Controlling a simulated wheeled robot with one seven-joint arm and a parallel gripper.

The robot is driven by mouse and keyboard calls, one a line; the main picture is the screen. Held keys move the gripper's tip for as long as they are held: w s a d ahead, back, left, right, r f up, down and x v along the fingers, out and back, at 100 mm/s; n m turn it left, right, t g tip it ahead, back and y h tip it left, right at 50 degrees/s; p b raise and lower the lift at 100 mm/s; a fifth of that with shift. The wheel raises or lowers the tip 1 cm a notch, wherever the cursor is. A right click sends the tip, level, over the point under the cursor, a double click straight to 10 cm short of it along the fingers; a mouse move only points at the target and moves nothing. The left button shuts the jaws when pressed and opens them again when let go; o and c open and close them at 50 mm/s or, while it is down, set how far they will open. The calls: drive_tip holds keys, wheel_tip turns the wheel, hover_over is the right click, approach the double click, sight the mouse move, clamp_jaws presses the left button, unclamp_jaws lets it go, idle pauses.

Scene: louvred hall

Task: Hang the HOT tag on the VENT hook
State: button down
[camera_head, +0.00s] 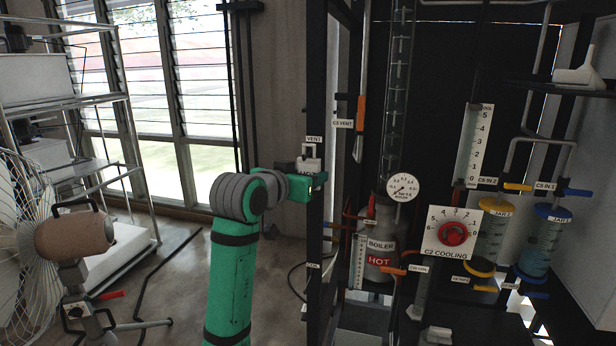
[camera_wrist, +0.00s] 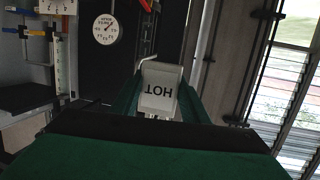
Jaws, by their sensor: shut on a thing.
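The HOT tag (camera_wrist: 160,78) is a pale plate with dark lettering, upside down in the wrist view, between the fingers of my gripper (camera_wrist: 158,108). In the head view my green gripper (camera_head: 318,182) is shut on the tag, and a pale part of the tag (camera_head: 308,166) shows above the fingers. The VENT label (camera_head: 314,139) is on the dark frame post, just above the tag. A pale loop-like shape lies between label and tag. The hook itself is not clear, and I cannot tell whether the tag touches it.
Right of the post stand the boiler (camera_head: 381,246) with a red HOT label, a round gauge (camera_head: 403,187), and the C2 COOLING dial (camera_head: 453,233). A wire shelf (camera_head: 128,120) and a fan (camera_head: 22,245) stand at left. Floor between fan and post is partly open.

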drive_tip(key=shift+f, duration=0.65)
idle(0.6)
drive_tip(key=c, duration=0.9)
unclamp_jaws()
drive_tip(key=shift+c, duration=0.2)
drive_tip(key=shift+a, duration=0.1)
drive_tip(key=f+v, duration=0.1)
drive_tip(key=v, duration=0.5)
drive_tip(key=shift+s+r, duration=0.2)
drive_tip(key=shift+s, duration=0.45)
drive_tip(key=v, duration=1)
drive_tip(key=shift+s, duration=0.35)
drive_tip(key=shift+a, duration=0.1)
